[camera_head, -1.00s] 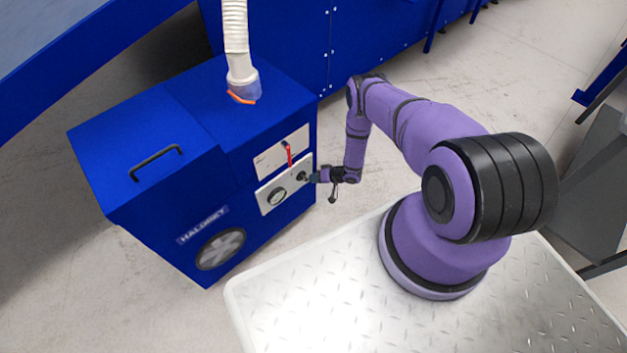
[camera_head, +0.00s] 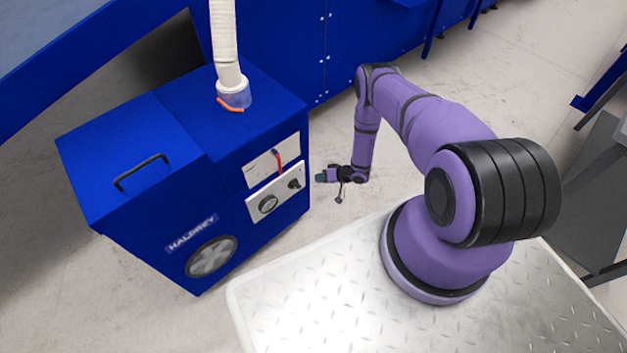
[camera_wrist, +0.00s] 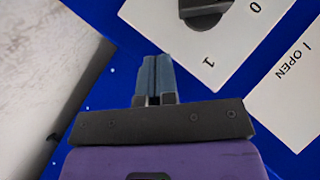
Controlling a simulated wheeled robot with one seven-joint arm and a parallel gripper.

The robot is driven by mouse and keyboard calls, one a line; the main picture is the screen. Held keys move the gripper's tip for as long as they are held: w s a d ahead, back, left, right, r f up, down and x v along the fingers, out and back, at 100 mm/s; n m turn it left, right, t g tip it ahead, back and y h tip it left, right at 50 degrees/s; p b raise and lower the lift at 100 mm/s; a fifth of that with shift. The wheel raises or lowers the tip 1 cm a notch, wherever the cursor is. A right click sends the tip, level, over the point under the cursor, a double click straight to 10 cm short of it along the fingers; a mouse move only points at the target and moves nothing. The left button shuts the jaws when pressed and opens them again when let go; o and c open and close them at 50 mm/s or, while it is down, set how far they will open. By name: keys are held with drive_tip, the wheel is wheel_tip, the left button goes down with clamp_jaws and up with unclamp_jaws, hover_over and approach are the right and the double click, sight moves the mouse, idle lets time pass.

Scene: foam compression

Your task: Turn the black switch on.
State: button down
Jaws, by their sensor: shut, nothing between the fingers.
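The black switch (camera_head: 294,184) is a knob on the white panel of the blue machine. In the wrist view the switch (camera_wrist: 206,12) is cut off by the top edge. A 0 and a 1 are printed beside it. Its ridge seems to point toward the 0 rather than the 1, but its full shape is out of frame. My gripper (camera_head: 320,177) is to the right of the panel, apart from the switch with a small gap. In the wrist view its fingers (camera_wrist: 155,76) are together with nothing between them.
A round gauge (camera_head: 268,204) sits left of the switch. A red lever (camera_head: 279,161) is on the plate above, and OPEN is printed on a plate in the wrist view. The blue machine (camera_head: 150,215) has a white hose (camera_head: 224,45) on top. Floor right of the panel is clear.

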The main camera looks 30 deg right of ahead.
drive_tip(key=d+f+v, duration=0.1)
drive_tip(key=v, duration=0.5)
drive_tip(key=shift+d, duration=0.1)
drive_tip(key=shift+d+r, duration=0.1)
drive_tip(key=shift+r, duration=0.05)
